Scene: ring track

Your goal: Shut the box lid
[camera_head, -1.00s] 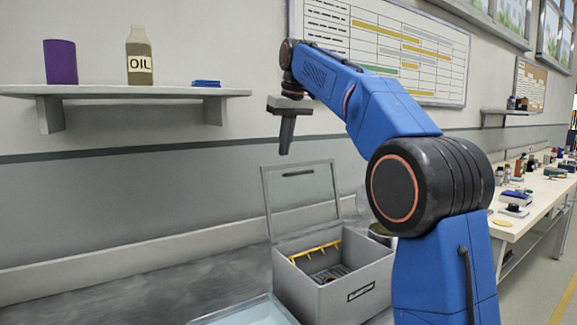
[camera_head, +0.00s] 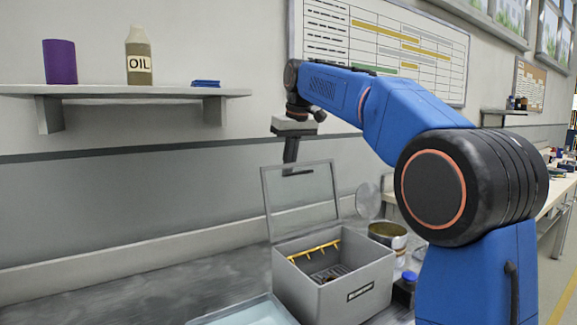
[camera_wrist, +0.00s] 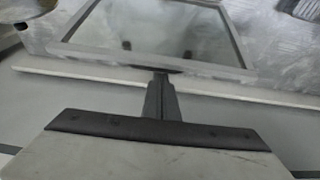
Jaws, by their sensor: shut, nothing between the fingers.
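The grey box (camera_head: 338,292) stands on the bench with its lid (camera_head: 301,204) raised upright at the back. The lid is a clear panel in a grey frame with a dark handle on its upper edge. A yellow rack shows inside the box. My gripper (camera_head: 290,168) is shut and empty, pointing down at the lid's top edge. In the wrist view my gripper's fingertips (camera_wrist: 160,76) overlap the lid's frame edge (camera_wrist: 215,84). I cannot tell whether they touch it.
An open metal can (camera_head: 388,240) and a blue-capped dark jar (camera_head: 404,288) stand right of the box. A pale blue tray (camera_head: 245,312) lies in front at left. A wall shelf (camera_head: 125,92) holds an oil bottle and a purple cylinder.

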